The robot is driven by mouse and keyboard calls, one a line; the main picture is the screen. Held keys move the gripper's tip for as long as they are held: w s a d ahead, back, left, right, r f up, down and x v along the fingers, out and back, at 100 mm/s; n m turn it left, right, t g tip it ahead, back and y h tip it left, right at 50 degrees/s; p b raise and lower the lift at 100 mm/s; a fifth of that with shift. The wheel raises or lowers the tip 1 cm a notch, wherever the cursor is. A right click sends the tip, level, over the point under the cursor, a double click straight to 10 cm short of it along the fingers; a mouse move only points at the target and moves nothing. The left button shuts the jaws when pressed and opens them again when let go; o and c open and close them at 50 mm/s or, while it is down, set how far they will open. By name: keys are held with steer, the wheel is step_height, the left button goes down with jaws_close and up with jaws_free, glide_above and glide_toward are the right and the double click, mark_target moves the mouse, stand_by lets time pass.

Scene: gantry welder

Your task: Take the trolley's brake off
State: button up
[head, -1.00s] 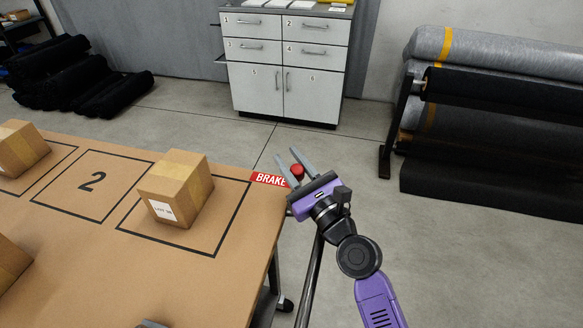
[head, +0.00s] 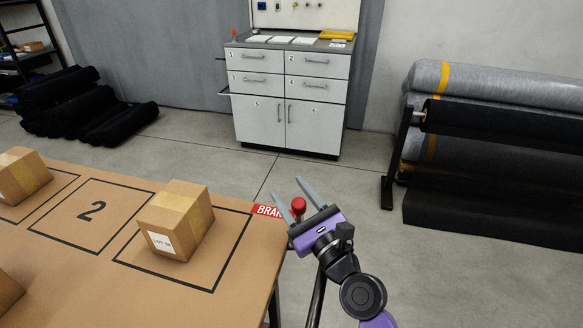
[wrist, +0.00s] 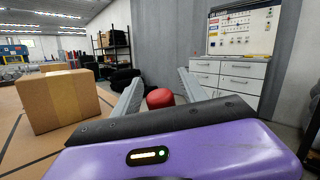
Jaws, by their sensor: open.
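The brake's red knob (head: 298,206) stands at the trolley's far right corner, beside the red BRAKE label (head: 266,211). My gripper (head: 291,192) is open, with one finger on each side of the knob in the head view. In the wrist view the red knob (wrist: 160,98) shows between the two grey fingers of my gripper (wrist: 158,88), near their middle. I cannot tell whether either finger touches it. The lever below the knob is mostly hidden by my gripper. The trolley's brown top (head: 120,262) fills the lower left.
A cardboard box (head: 176,222) sits in the marked square nearest the label, and another box (head: 22,176) lies farther left. A white drawer cabinet (head: 290,95) stands at the back. Fabric rolls (head: 490,150) stand on a rack at the right. The floor between is clear.

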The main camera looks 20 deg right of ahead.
step_height(320, 180, up, 20)
steer(key=p, duration=1)
steer(key=shift+f, duration=0.1)
